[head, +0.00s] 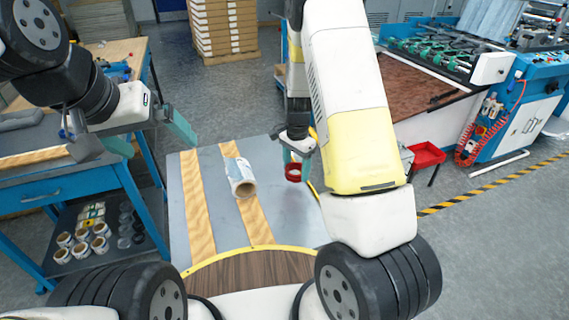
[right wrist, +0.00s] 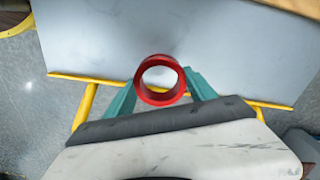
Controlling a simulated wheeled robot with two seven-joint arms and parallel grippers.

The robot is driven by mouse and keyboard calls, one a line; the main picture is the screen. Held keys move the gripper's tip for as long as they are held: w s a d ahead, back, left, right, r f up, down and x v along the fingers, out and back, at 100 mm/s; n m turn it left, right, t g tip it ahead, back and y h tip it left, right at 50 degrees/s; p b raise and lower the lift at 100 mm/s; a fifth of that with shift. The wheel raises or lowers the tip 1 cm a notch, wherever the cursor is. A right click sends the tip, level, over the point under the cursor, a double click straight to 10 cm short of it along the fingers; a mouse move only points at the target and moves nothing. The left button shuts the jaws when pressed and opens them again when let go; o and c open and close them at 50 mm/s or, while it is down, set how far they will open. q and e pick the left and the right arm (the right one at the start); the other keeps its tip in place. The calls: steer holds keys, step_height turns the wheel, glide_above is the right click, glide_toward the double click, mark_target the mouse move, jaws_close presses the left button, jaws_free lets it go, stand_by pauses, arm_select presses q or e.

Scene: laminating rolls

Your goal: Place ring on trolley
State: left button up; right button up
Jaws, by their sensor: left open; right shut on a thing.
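The red ring (head: 293,172) is held by my right gripper (head: 297,157) over the right part of the trolley (head: 285,222). The right wrist view shows the ring (right wrist: 160,98) between the teal fingers of the right gripper (right wrist: 160,84), with the grey trolley top (right wrist: 230,40) and its yellow rail beyond. I cannot tell how large the gap below the ring is. A film roll (head: 240,178) lies on a wooden strip on the trolley. My left gripper (head: 157,146) is open and empty, between the blue workbench and the trolley's left edge.
The blue workbench (head: 75,180) stands at the left, with several small rolls (head: 82,242) on its lower shelf. A red bin (head: 425,156) and the laminating machine (head: 530,120) are at the right. The trolley top right of the film roll is bare.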

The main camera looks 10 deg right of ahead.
steer(key=shift+f, duration=2.6)
steer(key=o, duration=1.5)
steer(key=shift+f, duration=0.15)
step_height(320, 180, up, 13)
step_height(320, 180, up, 9)
steer(key=n+t+y, duration=0.1)
steer(key=n, duration=0.2)
glide_above(295, 188)
steer(key=s, duration=0.4)
steer(key=s+r+n+t, duration=0.1)
steer(key=s+r+n, duration=0.2)
steer(key=s, duration=0.3)
steer(key=s+a+r+n+t, duration=0.1)
steer(key=s+r+n+t, duration=0.1)
steer(key=s+r, duration=0.4)
steer(key=s+r+n+t+y, duration=0.1)
steer(key=s+r+n, duration=0.3)
steer(key=s, duration=0.4)
steer(key=shift+s+a+r+t, duration=0.15)
steer(key=shift+a+r+t, duration=0.2)
steer(key=shift+r+t, duration=0.2)
